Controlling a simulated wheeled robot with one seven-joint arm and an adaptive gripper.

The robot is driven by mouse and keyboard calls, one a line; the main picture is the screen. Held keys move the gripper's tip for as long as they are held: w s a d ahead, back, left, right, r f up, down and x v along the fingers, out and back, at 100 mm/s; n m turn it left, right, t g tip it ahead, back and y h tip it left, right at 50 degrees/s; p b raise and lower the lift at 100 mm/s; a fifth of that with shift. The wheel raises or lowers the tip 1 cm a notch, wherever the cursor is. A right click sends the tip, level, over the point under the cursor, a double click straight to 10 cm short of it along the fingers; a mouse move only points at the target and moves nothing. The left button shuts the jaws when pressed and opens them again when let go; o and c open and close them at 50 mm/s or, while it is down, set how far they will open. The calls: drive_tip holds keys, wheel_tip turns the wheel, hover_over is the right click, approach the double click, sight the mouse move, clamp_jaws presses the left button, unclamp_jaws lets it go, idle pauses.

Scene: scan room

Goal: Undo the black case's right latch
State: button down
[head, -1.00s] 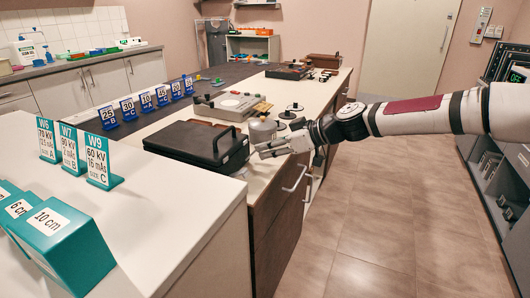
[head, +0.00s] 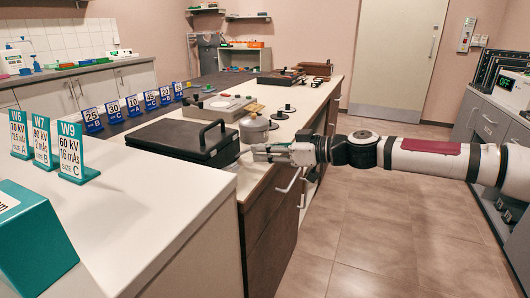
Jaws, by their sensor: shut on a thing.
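My gripper (head: 256,153) reaches in from the right, level with the case. Its fingertips are at the case's right front side, by the handle. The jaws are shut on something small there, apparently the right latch. The latch is too small and too covered by the fingers to make out, so I cannot tell its position.
A grey metal pot (head: 254,129) stands just behind my gripper. A beige device (head: 217,107) and small dark-based stands (head: 280,116) are farther back. Teal W signs (head: 72,152) stand on the white counter (head: 150,215) in front. Floor (head: 365,215) to the right is clear.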

drive_tip(key=shift+f, duration=0.1)
drive_tip(key=c, duration=1.4)
unclamp_jaws()
drive_tip(key=shift+c, duration=0.2)
drive_tip(key=v, duration=1.2)
